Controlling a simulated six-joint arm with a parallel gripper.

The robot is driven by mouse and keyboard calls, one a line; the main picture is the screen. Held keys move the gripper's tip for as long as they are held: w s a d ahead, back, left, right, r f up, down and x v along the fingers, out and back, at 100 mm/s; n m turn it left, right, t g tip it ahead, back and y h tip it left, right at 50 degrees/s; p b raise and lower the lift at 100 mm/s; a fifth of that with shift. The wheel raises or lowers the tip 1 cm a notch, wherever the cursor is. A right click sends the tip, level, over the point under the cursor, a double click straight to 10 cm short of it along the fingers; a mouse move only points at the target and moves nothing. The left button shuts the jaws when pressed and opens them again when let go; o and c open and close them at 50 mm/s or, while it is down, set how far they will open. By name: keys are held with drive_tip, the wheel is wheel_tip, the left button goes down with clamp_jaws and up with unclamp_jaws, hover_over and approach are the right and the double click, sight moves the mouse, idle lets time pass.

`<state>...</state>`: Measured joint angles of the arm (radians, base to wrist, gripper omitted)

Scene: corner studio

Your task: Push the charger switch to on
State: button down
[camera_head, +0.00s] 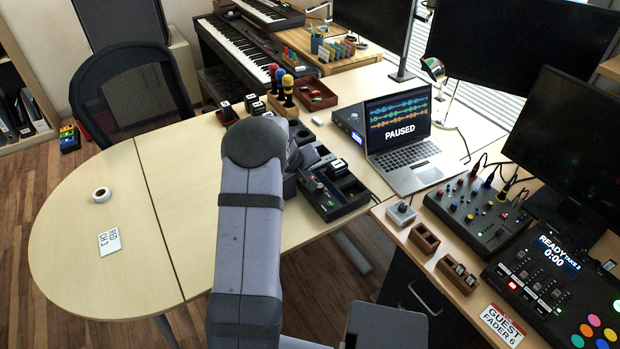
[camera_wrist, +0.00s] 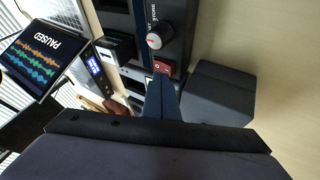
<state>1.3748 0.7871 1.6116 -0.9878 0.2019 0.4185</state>
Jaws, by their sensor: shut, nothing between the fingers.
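The charger (camera_head: 346,210) is a black box with bays on the table, partly hidden by my arm in the head view. In the wrist view its dark panel (camera_wrist: 175,12) carries a grey knob (camera_wrist: 160,33) with a red mark and a small red switch (camera_wrist: 164,67). My gripper (camera_wrist: 163,82) is shut and empty, its fingertips right at the lower edge of the switch. I cannot tell whether they touch it, nor which way the switch is set. In the head view my arm hides the fingertips and the switch.
A laptop (camera_head: 402,144) reading PAUSED stands behind the charger, beside a dark box (camera_head: 351,122) with a lit display. A grey block (camera_wrist: 219,100) sits beside the fingers in the wrist view. The table's left half is clear except a tape roll (camera_head: 102,194) and a card (camera_head: 110,241).

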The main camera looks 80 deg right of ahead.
drive_tip(key=shift+f+b, duration=0.3)
drive_tip(key=shift+b, duration=0.1)
idle(0.4)
drive_tip(key=shift+r, duration=0.1)
drive_tip(key=shift+r+p, duration=0.6)
drive_tip(key=shift+r, duration=0.1)
drive_tip(key=shift+r, duration=0.15)
wheel_tip(320, 180, up, 6)
drive_tip(key=p, duration=0.5)
idle(0.6)
